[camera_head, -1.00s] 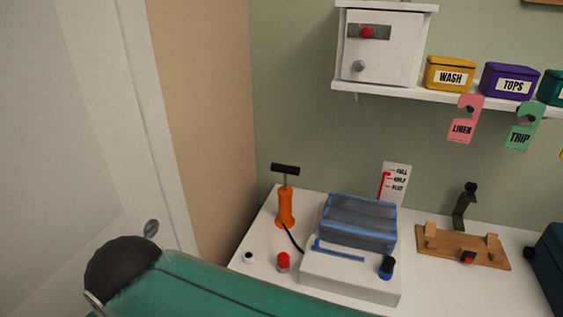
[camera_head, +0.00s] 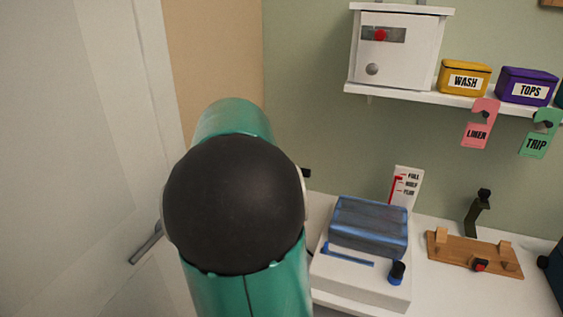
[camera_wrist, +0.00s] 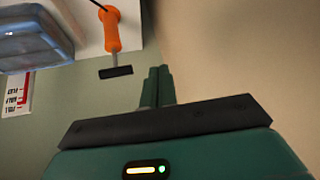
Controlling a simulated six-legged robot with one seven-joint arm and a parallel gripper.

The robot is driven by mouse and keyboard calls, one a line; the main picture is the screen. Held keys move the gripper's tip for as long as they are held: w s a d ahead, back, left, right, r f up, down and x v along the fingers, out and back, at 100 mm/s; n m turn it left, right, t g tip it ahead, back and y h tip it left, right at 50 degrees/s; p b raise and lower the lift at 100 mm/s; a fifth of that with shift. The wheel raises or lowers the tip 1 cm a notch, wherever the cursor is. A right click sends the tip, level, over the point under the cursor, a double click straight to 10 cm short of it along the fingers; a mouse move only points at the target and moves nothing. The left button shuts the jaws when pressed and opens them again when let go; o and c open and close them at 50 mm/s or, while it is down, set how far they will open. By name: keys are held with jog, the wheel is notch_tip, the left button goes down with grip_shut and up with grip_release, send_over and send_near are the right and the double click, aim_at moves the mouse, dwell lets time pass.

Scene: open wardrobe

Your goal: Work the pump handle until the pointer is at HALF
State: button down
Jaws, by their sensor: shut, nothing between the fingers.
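The orange pump (camera_wrist: 112,30) with its black crossbar handle (camera_wrist: 116,72) stands on the white top in the wrist view, seen upside down. In the head view my arm hides the pump, except for one handle end (camera_head: 307,173). My gripper (camera_wrist: 159,70) is shut and empty, its green fingertips beside the handle with a gap. The white gauge card (camera_head: 405,187) has a red strip and the marks FULL, HALF and FLAT; the exact pointer reading is too small to tell. Part of the card shows in the wrist view (camera_wrist: 17,95).
A blue-grey folded bundle (camera_head: 368,225) lies on a white base (camera_head: 360,285) beside the pump. A wooden rack (camera_head: 474,252) is farther right. A shelf above holds a white box (camera_head: 396,50) and bins. A wall stands left of the pump.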

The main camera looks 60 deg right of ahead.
jog(key=s+d+m+g+h, duration=0.1)
jog(key=s+d, duration=0.2)
jog(key=d, duration=0.4)
jog(key=s+d+m+g+h, duration=0.1)
jog(key=s+d+m+h, duration=0.1)
jog(key=d, duration=0.6)
jog(key=shift+s+d+g, duration=0.3)
jog(key=shift+s+g, duration=0.1)
jog(key=shift+s, duration=0.15)
jog(key=shift+f, duration=0.1)
jog(key=x, duration=0.7)
jog(key=a+f+x, duration=0.1)
jog(key=x, duration=0.3)
jog(key=shift+d+f, duration=0.15)
jog(key=shift+f, duration=0.95)
jog(key=shift+f, duration=0.1)
